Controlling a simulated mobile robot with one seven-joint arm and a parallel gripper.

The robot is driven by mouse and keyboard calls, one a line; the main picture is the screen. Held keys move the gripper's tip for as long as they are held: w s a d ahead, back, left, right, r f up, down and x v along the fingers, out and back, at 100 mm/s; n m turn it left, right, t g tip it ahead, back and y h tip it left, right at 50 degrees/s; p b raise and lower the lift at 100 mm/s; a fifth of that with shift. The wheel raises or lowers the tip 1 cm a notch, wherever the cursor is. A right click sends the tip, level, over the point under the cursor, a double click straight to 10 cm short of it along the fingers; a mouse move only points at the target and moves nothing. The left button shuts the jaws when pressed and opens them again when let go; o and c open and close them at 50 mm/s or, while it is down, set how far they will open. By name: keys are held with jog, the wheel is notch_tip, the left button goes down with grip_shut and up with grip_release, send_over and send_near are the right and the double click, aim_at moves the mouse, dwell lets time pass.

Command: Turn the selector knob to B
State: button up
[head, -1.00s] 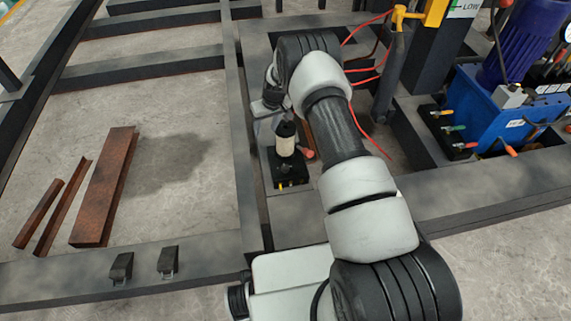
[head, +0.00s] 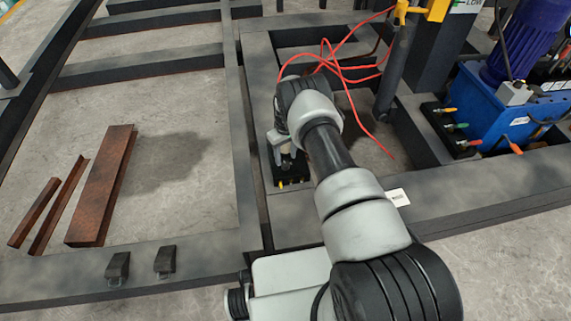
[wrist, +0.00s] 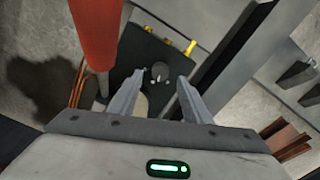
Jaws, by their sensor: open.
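The selector knob (wrist: 160,71) is a small dark round knob with a pale mark, on a black block (wrist: 150,50) in the wrist view. Its position letters are too small to read. My gripper (wrist: 160,79) is open, its two grey fingers on either side of the knob in the picture; I cannot tell if they touch it. In the head view the block (head: 291,180) shows below my gripper (head: 284,150), and the arm hides the knob there.
Yellow fittings (wrist: 190,47) stick out of the block. A red cylinder (wrist: 97,35) stands close beside the left finger. Red hoses (head: 335,65) loop behind my arm. A blue power unit (head: 490,105) stands at right. Rusty steel bars (head: 100,190) lie on the floor at left.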

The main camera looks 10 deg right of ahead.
aim_at(286, 164)
jog(key=shift+f+b, duration=0.4)
jog(key=shift+f, duration=1.5)
jog(key=c, duration=1)
jog(key=shift+m, duration=0.7)
jog(key=shift+c, duration=0.2)
jog(key=o, duration=1)
jog(key=shift+o, duration=0.2)
jog(key=shift+r, duration=0.1)
notch_tip(286, 164, up, 17)
jog(key=p, duration=0.4)
jog(key=shift+r+p, duration=0.15)
jog(key=shift+p, duration=0.2)
